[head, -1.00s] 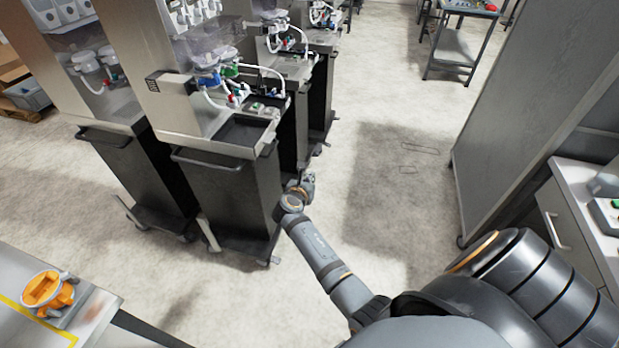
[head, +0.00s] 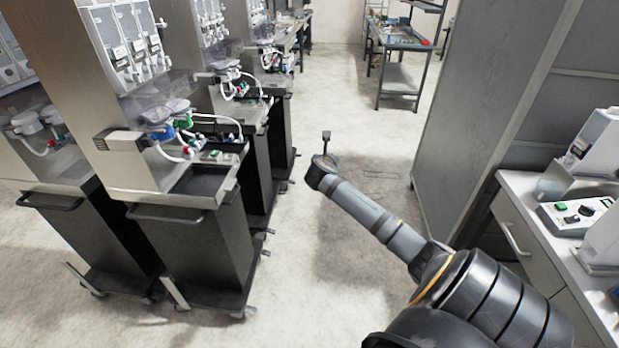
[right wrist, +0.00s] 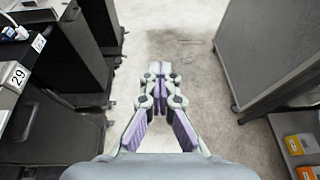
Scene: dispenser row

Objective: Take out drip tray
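The likely drip tray (head: 203,183) is a dark, shallow, flat part in the front ledge of the nearest full dispenser (head: 158,190), below its tubes and valves. It appears to sit level in the ledge. My right gripper shows in the right wrist view (right wrist: 160,72) with its fingertips together and nothing visible between them. In the head view my right arm reaches forward over the open floor, to the right of the dispensers and apart from them. Its fingers cannot be made out there. My left gripper is in neither view.
More dispensers on dark wheeled carts (head: 254,160) stand in a row at left. A tall grey cabinet (head: 480,110) and a white counter (head: 545,225) with a control box (head: 575,214) stand at right. Clear floor lies between. A worktable (head: 400,42) stands far back.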

